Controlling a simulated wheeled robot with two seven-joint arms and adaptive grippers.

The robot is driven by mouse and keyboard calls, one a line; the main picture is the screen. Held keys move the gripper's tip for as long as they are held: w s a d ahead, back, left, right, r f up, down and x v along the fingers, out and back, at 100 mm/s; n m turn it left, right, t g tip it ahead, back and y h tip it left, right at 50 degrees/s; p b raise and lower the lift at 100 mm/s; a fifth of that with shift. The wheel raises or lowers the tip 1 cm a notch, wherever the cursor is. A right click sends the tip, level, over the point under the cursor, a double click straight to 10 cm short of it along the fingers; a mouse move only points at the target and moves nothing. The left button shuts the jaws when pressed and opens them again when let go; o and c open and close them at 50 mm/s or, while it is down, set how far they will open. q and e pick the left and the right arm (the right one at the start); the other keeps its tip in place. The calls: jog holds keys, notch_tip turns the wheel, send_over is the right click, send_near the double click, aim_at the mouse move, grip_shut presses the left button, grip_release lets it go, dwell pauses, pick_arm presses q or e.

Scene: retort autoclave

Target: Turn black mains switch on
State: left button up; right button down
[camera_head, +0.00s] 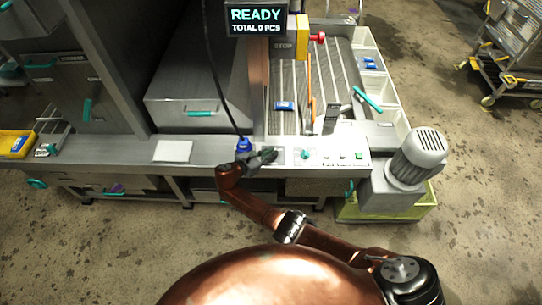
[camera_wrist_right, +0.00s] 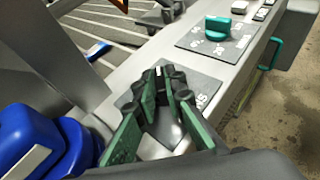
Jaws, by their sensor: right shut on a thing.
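The black mains switch (camera_wrist_right: 160,84) sits on a dark label plate (camera_wrist_right: 205,90) on the front panel in the right wrist view; a light mark shows at its top. My right gripper (camera_wrist_right: 169,85) is over it with its green fingers closed on the switch, hiding most of it. The lettering on the plate is mostly covered, so I cannot read the switch's position. In the head view my right gripper (camera_head: 268,155) reaches the panel's front ledge, beside the blue connector. My left gripper is not in view.
A blue connector (camera_head: 243,146) on a hanging black cable stands left of the gripper, close in the wrist view (camera_wrist_right: 40,145). A teal knob (camera_head: 305,154) and small buttons (camera_head: 343,155) lie to the right. A display reading READY (camera_head: 256,18) hangs above.

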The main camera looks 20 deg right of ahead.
jog(key=shift+m+g+h+b, duration=0.3)
jog(key=shift+w+d, duration=0.1)
jog(key=c, duration=2)
grip_release()
jog(key=v, duration=1.2)
